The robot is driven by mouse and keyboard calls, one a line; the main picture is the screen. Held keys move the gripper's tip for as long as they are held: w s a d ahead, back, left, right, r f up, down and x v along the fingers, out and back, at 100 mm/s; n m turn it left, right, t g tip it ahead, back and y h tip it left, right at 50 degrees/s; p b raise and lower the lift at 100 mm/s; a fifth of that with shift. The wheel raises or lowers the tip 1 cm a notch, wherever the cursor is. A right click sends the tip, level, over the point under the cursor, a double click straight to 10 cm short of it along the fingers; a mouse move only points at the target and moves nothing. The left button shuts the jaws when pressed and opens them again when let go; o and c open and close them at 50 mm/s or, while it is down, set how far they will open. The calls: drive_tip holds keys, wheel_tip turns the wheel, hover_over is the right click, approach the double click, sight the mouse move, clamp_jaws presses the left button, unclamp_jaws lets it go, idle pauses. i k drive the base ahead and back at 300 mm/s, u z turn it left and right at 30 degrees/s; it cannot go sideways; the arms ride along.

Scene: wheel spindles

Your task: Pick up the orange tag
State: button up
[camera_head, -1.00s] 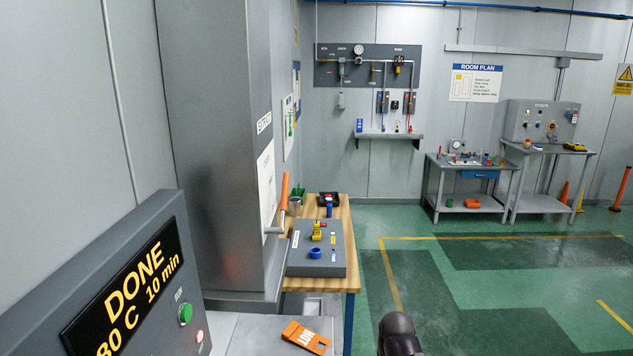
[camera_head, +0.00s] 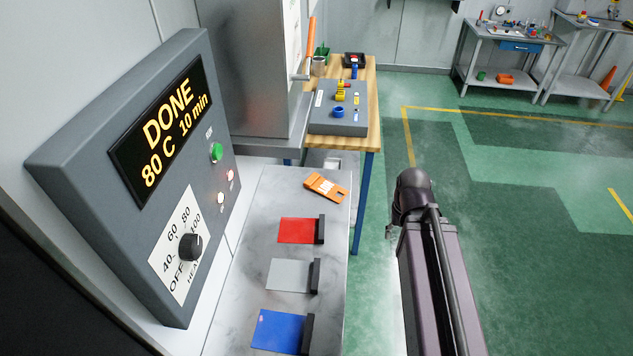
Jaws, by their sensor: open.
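Part of my arm, a dark link with a rounded joint, rises to the right of the bench over the green floor. My gripper is not visible in this view.
Red (camera_head: 297,231), grey (camera_head: 288,274) and blue (camera_head: 277,330) plates with dark upright blocks line the bench nearer than the tag. A control box (camera_head: 150,170) reading DONE, 80 C, 10 min stands left. A wooden table (camera_head: 373,105) is behind. The floor at right is open.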

sight(315, 182)
drive_tip(key=k, duration=1.25)
drive_tip(key=z, duration=0.45)
drive_tip(key=i, duration=2.25)
drive_tip(key=u, duration=0.55)
